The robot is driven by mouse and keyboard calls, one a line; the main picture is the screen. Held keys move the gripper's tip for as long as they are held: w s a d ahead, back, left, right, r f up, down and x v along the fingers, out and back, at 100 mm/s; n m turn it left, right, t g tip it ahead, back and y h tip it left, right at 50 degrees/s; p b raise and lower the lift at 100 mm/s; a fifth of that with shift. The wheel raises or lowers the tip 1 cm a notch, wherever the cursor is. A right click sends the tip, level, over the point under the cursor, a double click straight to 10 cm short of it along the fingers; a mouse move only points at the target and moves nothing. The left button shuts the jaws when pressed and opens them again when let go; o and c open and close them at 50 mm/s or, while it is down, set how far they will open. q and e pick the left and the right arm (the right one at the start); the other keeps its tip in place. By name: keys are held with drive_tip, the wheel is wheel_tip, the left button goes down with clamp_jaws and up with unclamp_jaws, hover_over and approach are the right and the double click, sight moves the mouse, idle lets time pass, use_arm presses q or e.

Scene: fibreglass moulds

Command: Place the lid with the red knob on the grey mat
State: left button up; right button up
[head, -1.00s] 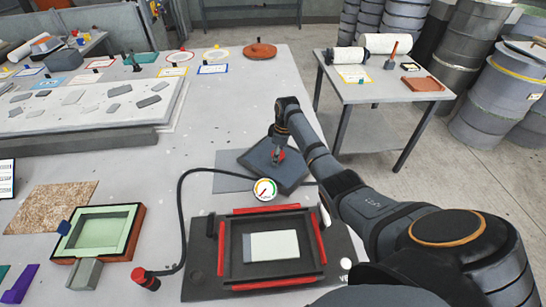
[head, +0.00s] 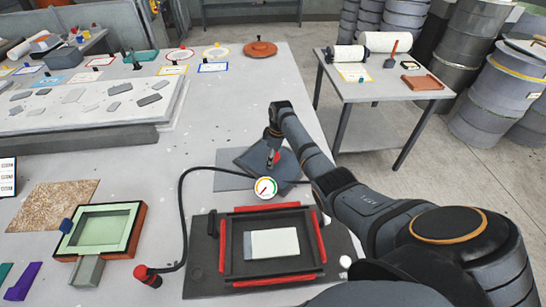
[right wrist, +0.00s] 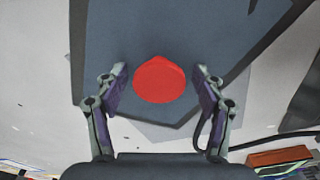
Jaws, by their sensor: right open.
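The lid (head: 252,160) is a dark blue-grey slab with a red knob (right wrist: 160,80). It lies over the grey mat (head: 228,183), turned at an angle to it, and mat shows past its edges. It looks down on the mat, though a small gap cannot be ruled out. My right gripper (head: 273,158) is above the lid at the knob. In the right wrist view its fingers (right wrist: 160,77) are spread on either side of the knob, with gaps showing. My left gripper is not in view.
A dark mould with red clamp bars (head: 322,250) stands in front of the mat. A pressure gauge (head: 265,188) and its black hose are close to the lid. A green-lined mould (head: 100,230) sits at left. A side table (head: 390,92) stands at right.

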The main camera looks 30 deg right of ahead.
sight(277, 156)
wheel_tip(277, 156, up, 12)
drive_tip(key=s+d, duration=0.1)
drive_tip(key=shift+b, duration=0.4)
idle(0.3)
